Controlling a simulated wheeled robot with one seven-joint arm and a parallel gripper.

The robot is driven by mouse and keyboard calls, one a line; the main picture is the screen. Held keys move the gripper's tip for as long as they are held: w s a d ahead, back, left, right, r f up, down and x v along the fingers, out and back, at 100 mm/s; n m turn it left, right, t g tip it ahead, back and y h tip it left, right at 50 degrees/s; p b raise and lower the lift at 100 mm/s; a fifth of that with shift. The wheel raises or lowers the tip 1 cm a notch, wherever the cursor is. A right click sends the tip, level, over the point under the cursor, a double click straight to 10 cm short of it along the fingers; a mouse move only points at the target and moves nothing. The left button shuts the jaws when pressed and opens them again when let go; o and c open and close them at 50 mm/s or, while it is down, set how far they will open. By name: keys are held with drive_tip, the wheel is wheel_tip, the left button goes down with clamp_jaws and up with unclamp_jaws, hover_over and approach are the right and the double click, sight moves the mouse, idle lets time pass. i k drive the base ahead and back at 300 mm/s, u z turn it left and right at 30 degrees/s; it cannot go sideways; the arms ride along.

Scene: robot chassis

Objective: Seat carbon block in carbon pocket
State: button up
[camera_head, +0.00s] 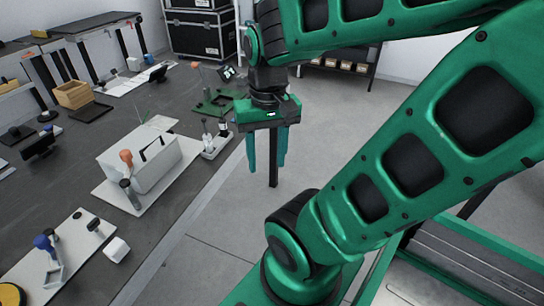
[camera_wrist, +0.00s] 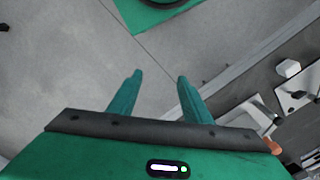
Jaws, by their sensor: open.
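My gripper (camera_head: 267,166) is open and empty, pointing down over the bare floor to the right of the long dark table (camera_head: 75,185). Its two green fingers also show in the wrist view (camera_wrist: 158,80), apart, with only grey floor between them. I cannot tell for sure which thing is the carbon block or its pocket. A small black piece (camera_head: 95,224) lies on a white plate (camera_head: 30,272) at the table's near end, apart from my gripper. A white block (camera_head: 117,249) sits beside that plate; a white block also shows in the wrist view (camera_wrist: 288,68).
A white box (camera_head: 140,165) with a dark handle and an orange-topped tool (camera_head: 127,157) stand mid-table. A small white tray (camera_head: 215,147) lies near the table edge. A wooden bin (camera_head: 73,94) stands farther back. The floor (camera_head: 215,230) beside the table is clear.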

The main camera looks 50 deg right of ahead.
sight(54, 277)
drive_tip(key=u, duration=1.25)
